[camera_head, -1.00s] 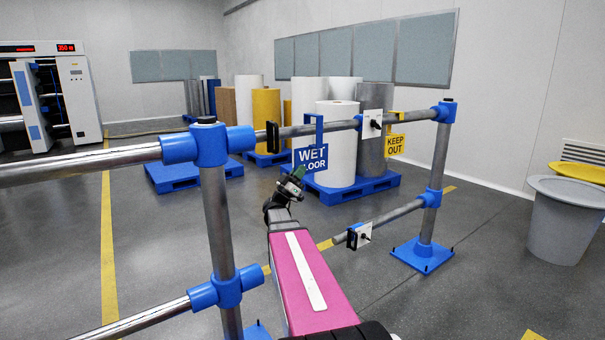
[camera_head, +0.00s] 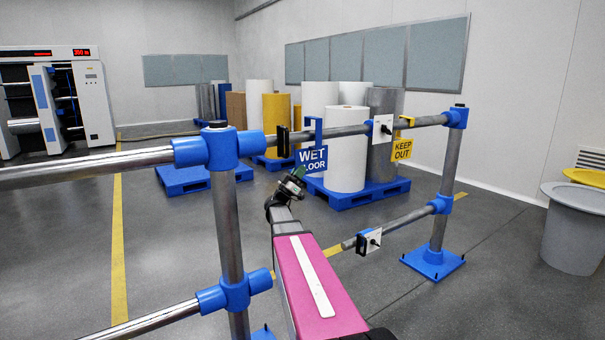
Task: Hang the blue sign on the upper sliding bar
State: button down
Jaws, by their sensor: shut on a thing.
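The blue sign (camera_head: 312,160) reads "WET" and a partly hidden "LOOR". Its blue hook (camera_head: 317,127) rises to the height of the upper sliding bar (camera_head: 343,131) and overlaps it in the picture; I cannot tell whether it rests on the bar. My gripper (camera_head: 297,176) is at the sign's lower left corner, shut on the sign and covering part of its lettering. The upper bar has a black end plate (camera_head: 282,141) at left and passes a white latch plate (camera_head: 382,128) at right. A yellow "KEEP OUT" sign (camera_head: 402,149) hangs at the bar's right part.
A lower bar (camera_head: 405,218) with its own latch plate (camera_head: 368,241) runs below. Blue-jointed posts (camera_head: 229,220) stand left and right (camera_head: 447,180). Paper rolls (camera_head: 346,150) on blue pallets (camera_head: 357,194) stand behind. A grey bin (camera_head: 575,235) is at right.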

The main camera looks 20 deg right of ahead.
jog(key=shift+w+f, duration=0.15)
jog(key=shift+f, duration=0.8)
jog(key=shift+w+f, duration=0.1)
jog(key=shift+f, duration=0.85)
jog(key=c, duration=1.2)
grip_release()
